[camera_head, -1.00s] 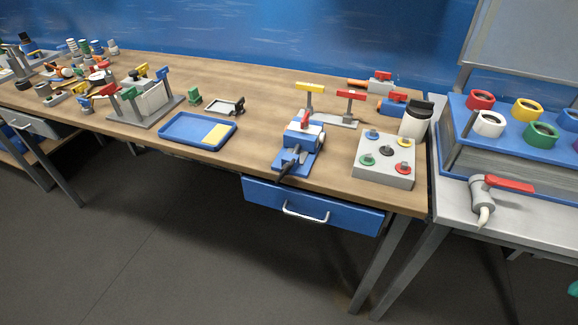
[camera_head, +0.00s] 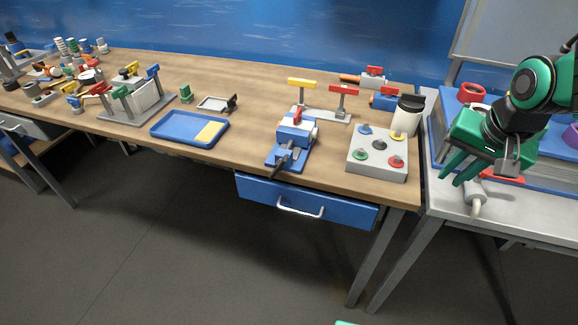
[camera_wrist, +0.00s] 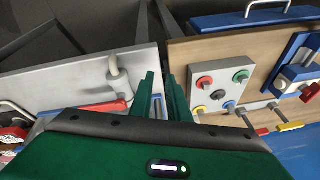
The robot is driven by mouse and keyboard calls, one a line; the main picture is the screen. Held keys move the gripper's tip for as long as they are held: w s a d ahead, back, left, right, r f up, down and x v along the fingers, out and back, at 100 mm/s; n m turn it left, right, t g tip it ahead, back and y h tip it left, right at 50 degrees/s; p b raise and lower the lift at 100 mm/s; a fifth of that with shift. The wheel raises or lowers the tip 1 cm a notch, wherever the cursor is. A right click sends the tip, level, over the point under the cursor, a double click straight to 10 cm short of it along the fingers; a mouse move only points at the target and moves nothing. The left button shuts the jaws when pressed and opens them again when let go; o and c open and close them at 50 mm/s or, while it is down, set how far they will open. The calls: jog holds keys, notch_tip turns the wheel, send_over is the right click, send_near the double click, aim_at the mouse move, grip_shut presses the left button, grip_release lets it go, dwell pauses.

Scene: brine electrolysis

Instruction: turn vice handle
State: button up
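The blue and grey vice (camera_head: 292,140) stands near the front edge of the wooden bench in the head view. A dark bar, seemingly its handle (camera_head: 284,164), shows at its front end. The vice also shows at the right edge of the wrist view (camera_wrist: 294,74), partly cut off. My green gripper (camera_head: 459,168) is over the grey table at the right, well to the right of the vice and apart from it. In the wrist view its two fingers (camera_wrist: 160,72) point away with a gap between them and nothing held.
A grey box with coloured knobs (camera_head: 377,158) and a white bottle (camera_head: 407,116) stand right of the vice. A blue tray (camera_head: 188,130) lies to its left. Valve stands with yellow and red handles (camera_head: 322,112) are behind it. A blue drawer (camera_head: 308,199) is below.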

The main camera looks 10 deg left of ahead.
jog(key=w+a+y, duration=0.1)
jog(key=w+a, duration=0.1)
jog(key=a, duration=0.8)
jog(key=n+t+y, duration=0.1)
jog(key=n+y, duration=0.1)
jog(key=y, duration=0.2)
send_near(279, 168)
jog(key=x, duration=1.1)
jog(key=shift+w+f, duration=0.2)
jog(key=shift+w, duration=0.25)
grip_shut()
